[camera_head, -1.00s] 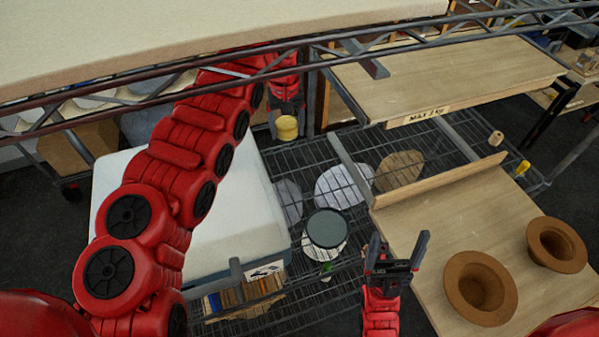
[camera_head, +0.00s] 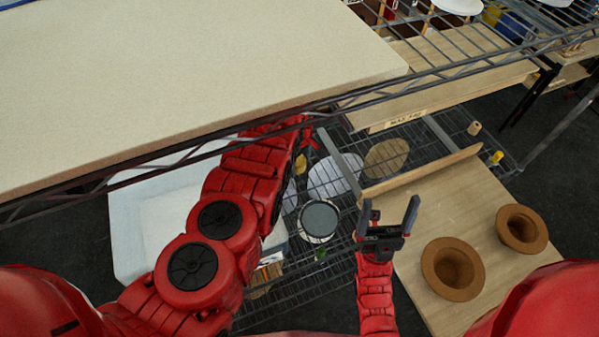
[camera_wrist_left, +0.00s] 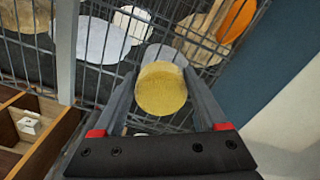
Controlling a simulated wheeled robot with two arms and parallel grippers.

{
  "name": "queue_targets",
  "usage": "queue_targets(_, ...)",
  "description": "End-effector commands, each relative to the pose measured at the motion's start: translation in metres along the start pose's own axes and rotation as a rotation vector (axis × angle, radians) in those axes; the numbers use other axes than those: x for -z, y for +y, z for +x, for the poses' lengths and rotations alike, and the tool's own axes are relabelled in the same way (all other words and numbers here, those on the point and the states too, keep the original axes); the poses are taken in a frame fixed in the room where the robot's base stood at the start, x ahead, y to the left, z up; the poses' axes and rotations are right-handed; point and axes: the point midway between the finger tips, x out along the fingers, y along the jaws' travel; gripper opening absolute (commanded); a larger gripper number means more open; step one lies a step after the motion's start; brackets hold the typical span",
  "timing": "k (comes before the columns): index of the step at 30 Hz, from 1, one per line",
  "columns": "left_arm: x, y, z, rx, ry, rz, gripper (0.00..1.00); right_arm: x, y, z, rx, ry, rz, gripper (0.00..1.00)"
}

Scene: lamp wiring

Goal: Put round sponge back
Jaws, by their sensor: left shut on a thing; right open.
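The round yellow sponge (camera_wrist_left: 161,88) is held between the two fingers of my left gripper (camera_wrist_left: 165,100) in the left wrist view. In the head view only a small yellow part of the sponge (camera_head: 300,164) shows beside my red left arm, under the upper shelf's edge.
A wire shelf (camera_head: 340,255) lies below, with round discs and a grey-topped round container (camera_head: 319,220). A thick pale slab (camera_head: 200,70) lies on the upper rack at left. A white box (camera_head: 150,225) stands at left.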

Motion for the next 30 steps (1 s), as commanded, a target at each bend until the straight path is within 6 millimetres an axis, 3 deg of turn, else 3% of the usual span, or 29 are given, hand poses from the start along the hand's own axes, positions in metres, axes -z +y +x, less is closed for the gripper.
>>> queue_targets(3,-0.002,-0.001,0.012,0.001,-0.004,0.004,0.23,0.001,0.0,0.003,0.0,0.0,0.0,0.87)
queue_targets(5,-0.001,-0.001,0.021,-0.001,-0.001,0.003,0.23,-0.001,0.0,-0.005,0.0,0.0,0.0,0.87)
queue_targets(11,-0.001,-0.001,0.029,0.001,-0.002,0.003,0.23,-0.002,-0.001,-0.009,0.0,0.0,0.0,0.87)
queue_targets(14,-0.002,0.0,0.037,-0.001,-0.003,0.002,0.23,-0.003,-0.001,-0.016,0.0,0.0,0.0,0.87)
queue_targets(18,-0.003,-0.001,0.063,0.002,-0.006,0.004,0.23,-0.006,-0.002,-0.038,0.0,0.0,0.0,0.87)
queue_targets(30,-0.003,-0.001,0.065,0.001,-0.004,0.004,0.23,-0.007,-0.002,-0.041,0.0,0.0,0.0,0.87)
